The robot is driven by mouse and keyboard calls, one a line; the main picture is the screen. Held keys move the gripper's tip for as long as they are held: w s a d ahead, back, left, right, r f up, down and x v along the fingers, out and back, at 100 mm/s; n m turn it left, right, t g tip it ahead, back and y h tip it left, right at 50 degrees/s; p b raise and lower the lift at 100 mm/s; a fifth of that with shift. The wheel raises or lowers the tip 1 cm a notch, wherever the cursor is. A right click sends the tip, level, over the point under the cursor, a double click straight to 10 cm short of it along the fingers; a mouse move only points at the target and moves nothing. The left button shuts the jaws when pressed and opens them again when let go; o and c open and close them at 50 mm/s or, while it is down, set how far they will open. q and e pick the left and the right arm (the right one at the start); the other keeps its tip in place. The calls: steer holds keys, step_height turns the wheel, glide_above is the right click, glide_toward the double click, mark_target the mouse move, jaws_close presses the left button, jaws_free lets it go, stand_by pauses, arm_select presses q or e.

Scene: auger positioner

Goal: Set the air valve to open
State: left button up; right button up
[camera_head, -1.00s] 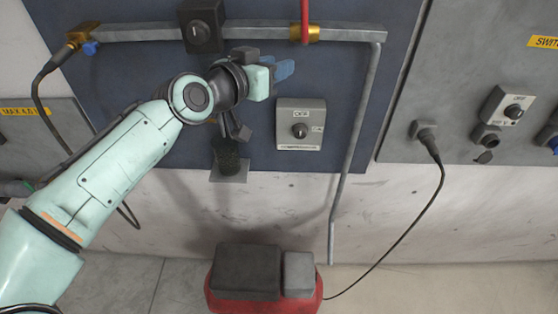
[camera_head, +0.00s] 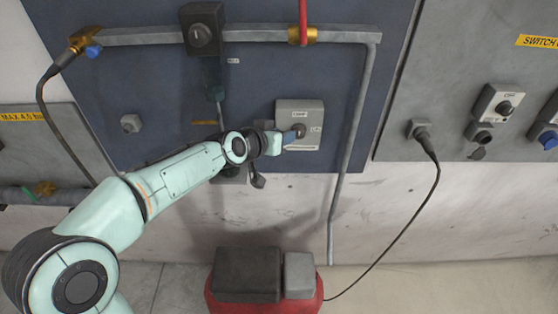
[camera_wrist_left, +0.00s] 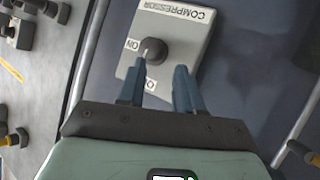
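A brass fitting with a blue handle (camera_head: 93,50) sits at the left end of the grey pipe on the blue panel. No label on it is readable, so I cannot tell whether it is the air valve or how it is set. My left gripper (camera_wrist_left: 160,88) is open and empty in front of the compressor switch box (camera_head: 312,112). Its two blue fingers are apart, just short of the dark round knob (camera_wrist_left: 155,51) in the left wrist view. In the head view the fingertips partly cover the knob. My right gripper is not in view.
A grey pipe (camera_head: 130,35) runs along the panel top and down its right side. A red compressor (camera_head: 225,300) stands on the floor below. Another grey panel (camera_head: 460,70) with switches is at right.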

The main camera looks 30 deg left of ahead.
arm_select(q)
step_height(320, 180, down, 8)
steer(key=g, duration=0.1)
steer(key=shift+s+d+r, duration=0.2)
steer(key=shift+s+r, duration=0.05)
steer(key=shift+s, duration=0.1)
